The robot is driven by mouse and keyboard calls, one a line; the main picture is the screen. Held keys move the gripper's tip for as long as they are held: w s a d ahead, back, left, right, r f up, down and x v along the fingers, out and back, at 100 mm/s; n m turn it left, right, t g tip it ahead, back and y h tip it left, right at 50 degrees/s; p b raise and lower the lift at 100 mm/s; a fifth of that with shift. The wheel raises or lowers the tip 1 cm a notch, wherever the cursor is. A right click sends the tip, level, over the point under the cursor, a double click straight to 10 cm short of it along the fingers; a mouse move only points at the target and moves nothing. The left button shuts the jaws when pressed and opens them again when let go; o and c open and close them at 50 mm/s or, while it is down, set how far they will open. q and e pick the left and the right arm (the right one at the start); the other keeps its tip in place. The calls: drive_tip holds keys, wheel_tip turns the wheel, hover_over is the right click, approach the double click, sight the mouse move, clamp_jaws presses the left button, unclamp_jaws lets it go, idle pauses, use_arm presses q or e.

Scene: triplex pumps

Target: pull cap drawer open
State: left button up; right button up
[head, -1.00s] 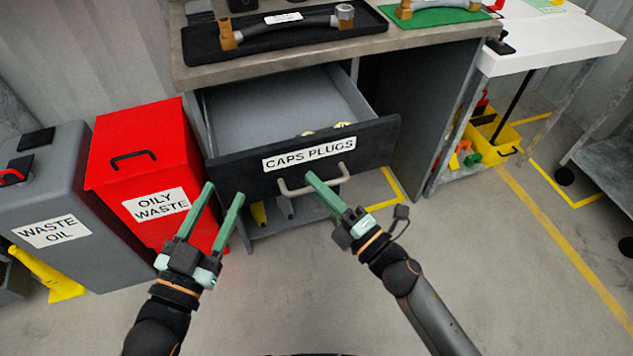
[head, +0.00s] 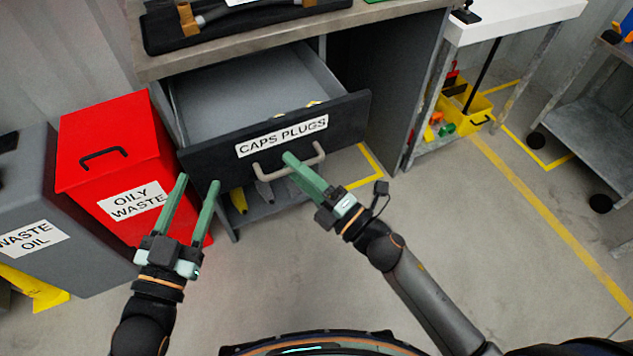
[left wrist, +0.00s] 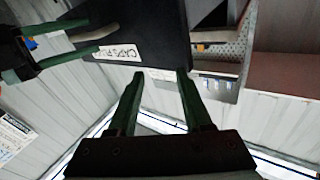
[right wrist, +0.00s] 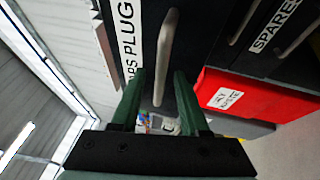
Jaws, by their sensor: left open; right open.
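The caps drawer (head: 222,163), dark-fronted and labelled CAPS PLUGS, stands pulled well out of the grey workbench, with its grey inside showing. Its pale bar handle (head: 318,157) runs along the front below the label. My right gripper (head: 290,158) is at the handle, its fingertips overlapping it in the head view. In the right wrist view the handle (right wrist: 166,50) rises between and beyond the open fingers; contact cannot be told. My left gripper (head: 199,182) is open and empty, in front of the drawer's left end. The left wrist view shows the drawer front (left wrist: 150,25) beyond its fingers.
A red oily waste bin (head: 110,150) and a grey waste oil bin (head: 35,200) stand left of the bench. A yellow crate (head: 465,110) sits under a white table at right. The floor (head: 300,270) before the drawer is clear.

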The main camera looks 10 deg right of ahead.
drive_tip(key=v, duration=1.2)
drive_tip(key=w+d+r+m+t+h+p, duration=0.1)
drive_tip(key=d+r+m+h, duration=0.25)
drive_tip(key=m, duration=0.75)
drive_tip(key=w+d+r+m+t+h+p, duration=0.15)
drive_tip(key=r+m+h, duration=0.3)
drive_tip(key=m, duration=0.65)
use_arm(q)
drive_tip(key=s+a+f+n+g+y+p, duration=0.2)
drive_tip(key=s+f+g+p, duration=0.3)
drive_tip(key=p, duration=1.5)
drive_tip(key=s+n+g+y, duration=0.1)
drive_tip(key=s+g, duration=0.3)
drive_tip(key=shift+s+a+f, duration=0.15)
drive_tip(key=shift+a+f, duration=0.1)
drive_tip(key=shift+f, duration=0.05)
use_arm(e)
drive_tip(key=s+d+f+m+g+h, duration=0.2)
drive_tip(key=s+f+g, duration=0.3)
drive_tip(key=s+g, duration=0.3)
drive_tip(key=shift+s+d+f+m+h, duration=0.3)
drive_tip(key=shift+s+m+h, duration=0.2)
drive_tip(key=shift+s, duration=0.4)
